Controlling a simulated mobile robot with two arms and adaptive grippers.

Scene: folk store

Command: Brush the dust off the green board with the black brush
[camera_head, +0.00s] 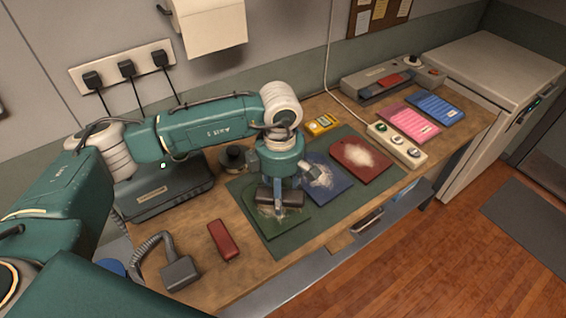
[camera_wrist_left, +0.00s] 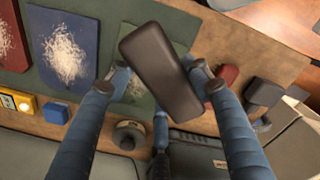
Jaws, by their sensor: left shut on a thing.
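My left gripper (camera_head: 281,188) is shut on the black brush (camera_head: 284,199). In the left wrist view the brush (camera_wrist_left: 160,72) lies tilted between the two fingertips. The brush is over the green board (camera_head: 286,223), at the near left end of the dark green mat (camera_head: 252,198). I cannot tell whether its bristles touch the board. Pale dust shows on the green board beside the brush; the brush and gripper hide part of it. My right gripper is not in view.
A blue board (camera_head: 333,187) and a red board (camera_head: 378,168), both with white dust, lie to the right. A dark red block (camera_head: 223,240) and a grey corded device (camera_head: 180,273) lie left. A black case (camera_head: 165,195) stands behind. A power strip (camera_head: 396,147) lies farther right.

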